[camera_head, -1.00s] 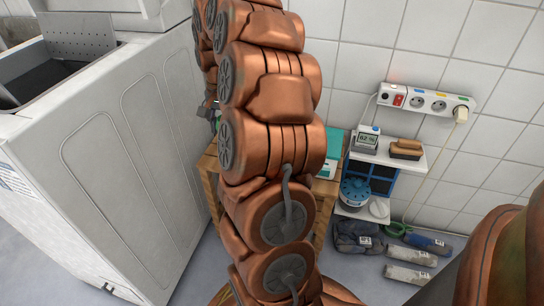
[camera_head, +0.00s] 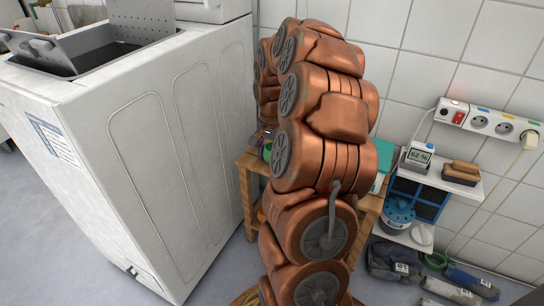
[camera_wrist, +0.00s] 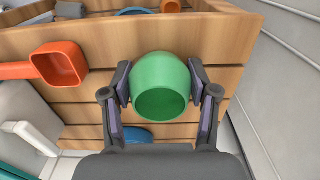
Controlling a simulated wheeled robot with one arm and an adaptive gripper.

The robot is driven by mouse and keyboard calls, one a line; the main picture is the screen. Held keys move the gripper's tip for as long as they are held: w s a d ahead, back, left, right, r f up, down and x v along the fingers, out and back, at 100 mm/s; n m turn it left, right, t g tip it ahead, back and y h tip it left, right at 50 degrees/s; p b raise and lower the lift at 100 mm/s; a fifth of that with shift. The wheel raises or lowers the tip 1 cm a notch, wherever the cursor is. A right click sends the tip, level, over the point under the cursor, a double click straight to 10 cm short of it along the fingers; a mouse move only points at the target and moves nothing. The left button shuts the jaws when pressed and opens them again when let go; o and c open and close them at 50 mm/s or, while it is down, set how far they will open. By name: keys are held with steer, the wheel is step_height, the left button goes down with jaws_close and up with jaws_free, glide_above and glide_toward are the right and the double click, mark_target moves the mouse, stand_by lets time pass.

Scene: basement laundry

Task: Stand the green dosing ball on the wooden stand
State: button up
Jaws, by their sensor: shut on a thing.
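The green dosing ball (camera_wrist: 160,88) is a round cup with its dark open mouth toward the wrist camera. My gripper (camera_wrist: 159,85) is shut on it, with one finger on each side. Behind and around the ball in the wrist view is slatted wood (camera_wrist: 95,105). A bit of green (camera_head: 267,151) shows beside my arm in the head view; my arm hides most of the gripper there. Which wooden piece is the stand, I cannot tell.
The white washer (camera_head: 185,130) stands left of the wooden table (camera_head: 250,162). A small shelf (camera_head: 440,178) with a display (camera_head: 418,155) and brush (camera_head: 462,172) is at right.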

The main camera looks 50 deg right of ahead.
mark_target(272, 147)
steer(key=o, duration=1)
step_height(272, 147, up, 12)
steer(key=p, duration=0.5)
steer(key=shift+r, duration=0.1)
steer(key=s+a+n+g, duration=0.1)
steer(key=s+a+n, duration=0.25)
steer(key=a, duration=0.75)
steer(key=s+a+n, duration=0.3)
steer(key=a+n, duration=0.2)
steer(key=a, duration=0.5)
steer(key=s+a+f+n, duration=0.1)
steer(key=s+a+n, duration=0.1)
steer(key=s, duration=0.3)
steer(key=s+a+f+n+g, duration=0.1)
steer(key=s+a+n, duration=0.1)
steer(key=s+a, duration=0.3)
steer(key=s+a+f+n+g, duration=0.1)
steer(key=s+a+n, duration=0.1)
steer(key=s+a, duration=0.2)
steer(key=shift+s+f, duration=0.15)
steer(key=shift+s, duration=1.3)
